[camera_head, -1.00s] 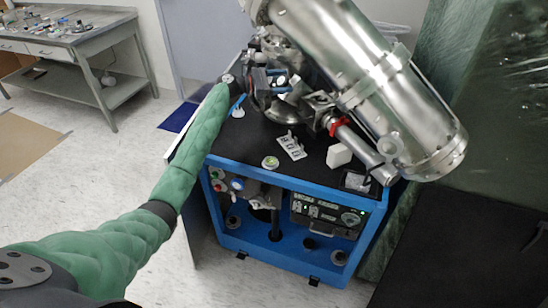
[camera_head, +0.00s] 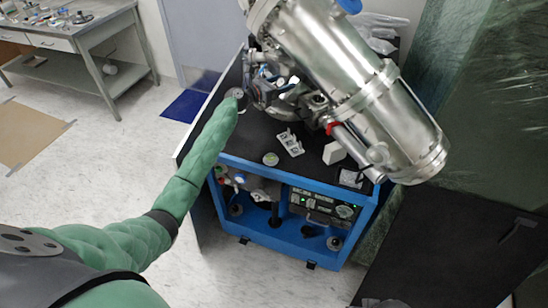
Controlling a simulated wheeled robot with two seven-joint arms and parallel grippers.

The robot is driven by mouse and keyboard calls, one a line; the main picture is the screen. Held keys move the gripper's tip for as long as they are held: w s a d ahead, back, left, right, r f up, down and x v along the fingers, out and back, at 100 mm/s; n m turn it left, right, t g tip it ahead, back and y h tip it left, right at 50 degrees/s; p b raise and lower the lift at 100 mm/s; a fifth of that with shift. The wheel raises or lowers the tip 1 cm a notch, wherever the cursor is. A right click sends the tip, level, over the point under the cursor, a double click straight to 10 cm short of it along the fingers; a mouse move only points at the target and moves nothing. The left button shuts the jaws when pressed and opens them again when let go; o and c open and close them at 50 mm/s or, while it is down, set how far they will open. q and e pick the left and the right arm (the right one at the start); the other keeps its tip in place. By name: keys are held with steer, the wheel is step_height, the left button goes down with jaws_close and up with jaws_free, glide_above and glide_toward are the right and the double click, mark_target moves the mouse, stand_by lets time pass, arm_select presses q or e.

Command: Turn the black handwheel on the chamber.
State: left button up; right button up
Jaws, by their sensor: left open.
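The steel vacuum chamber (camera_head: 350,80) lies tilted above the black top of a blue-framed cart. My left arm, in a green sleeve, reaches in from the left to the fittings at the chamber's left side. My left gripper (camera_head: 256,92) is open there, small and dark against the cluttered fittings. The black handwheel cannot be told apart from the dark parts around the gripper, and I cannot tell whether the fingers touch it. My right gripper is not in view.
The blue cart frame (camera_head: 290,252) holds instruments below its top. A white block (camera_head: 333,153) and a pale bracket (camera_head: 290,143) lie on top. A grey workbench (camera_head: 75,45) stands at the back left.

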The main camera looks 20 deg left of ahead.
arm_select(q)
steer(key=b+v, duration=0.3)
steer(key=v, duration=0.4)
steer(key=s+d+f+m+g+y+b, duration=0.1)
steer(key=s+d+f+m+g+y, duration=0.1)
steer(key=s+m, duration=0.5)
steer(key=s+d+f+m+g+y+b, duration=0.1)
steer(key=s+d+f+m+g+y, duration=0.2)
steer(key=m, duration=1.1)
steer(key=s+d+f+m+g+y+b, duration=0.1)
steer(key=s+d+f+m+g+y, duration=0.1)
steer(key=s+d+f+m, duration=0.4)
steer(key=shift+s+f+m+y, duration=0.45)
steer(key=shift+s+m, duration=1.85)
steer(key=shift+s, duration=1.2)
